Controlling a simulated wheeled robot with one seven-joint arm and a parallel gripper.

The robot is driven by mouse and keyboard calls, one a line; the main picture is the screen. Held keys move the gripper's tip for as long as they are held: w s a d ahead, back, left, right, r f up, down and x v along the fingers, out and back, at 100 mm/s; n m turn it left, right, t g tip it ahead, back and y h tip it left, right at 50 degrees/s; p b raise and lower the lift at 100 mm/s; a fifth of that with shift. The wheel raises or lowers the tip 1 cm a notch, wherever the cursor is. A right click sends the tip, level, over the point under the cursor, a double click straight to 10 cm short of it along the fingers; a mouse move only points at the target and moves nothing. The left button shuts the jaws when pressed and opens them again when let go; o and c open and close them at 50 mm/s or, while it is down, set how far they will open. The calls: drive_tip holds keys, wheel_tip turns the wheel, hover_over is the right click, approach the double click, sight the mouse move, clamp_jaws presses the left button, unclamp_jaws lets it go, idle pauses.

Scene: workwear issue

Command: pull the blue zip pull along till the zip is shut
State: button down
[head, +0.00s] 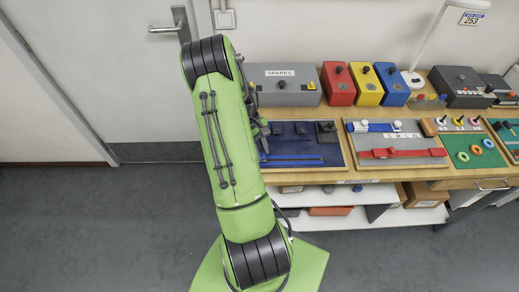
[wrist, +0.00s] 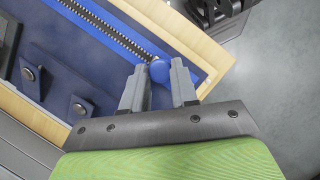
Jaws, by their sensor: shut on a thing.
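The blue zip pull (wrist: 159,71) is a round blue knob at the end of the visible zip in the wrist view. My gripper (wrist: 158,84) is shut on it, with one grey finger on each side. The zip (wrist: 105,28) shows as a dark, toothed line with brass-coloured edges, running from the knob to the upper left edge. The fingers hide what lies just beyond the knob. The zip is mounted on a navy panel (wrist: 82,62), which also shows in the head view (head: 295,135). There my arm hides the panel's left end and most of my gripper.
The wooden bench edge (wrist: 205,52) lies close beside the gripper, with open floor beyond. Two dark flaps with studs (wrist: 78,106) share the panel. A grey strap board (head: 405,164) lies to the right. A grey spares box (head: 283,88) and coloured boxes (head: 362,85) stand behind.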

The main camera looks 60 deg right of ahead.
hover_over(313, 157)
drive_tip(key=shift+s+a+b, duration=0.1)
drive_tip(key=shift+s+b, duration=0.1)
drive_tip(key=shift+b, duration=0.15)
drive_tip(key=shift+r, duration=0.1)
drive_tip(key=c, duration=0.9)
unclamp_jaws()
drive_tip(key=shift+s, duration=0.1)
drive_tip(key=shift+o, duration=0.2)
drive_tip(key=shift+w+r, duration=0.15)
drive_tip(key=shift+w, duration=0.05)
drive_tip(key=p+v, duration=0.1)
drive_tip(key=v, duration=1.4)
drive_tip(key=shift+p, duration=0.3)
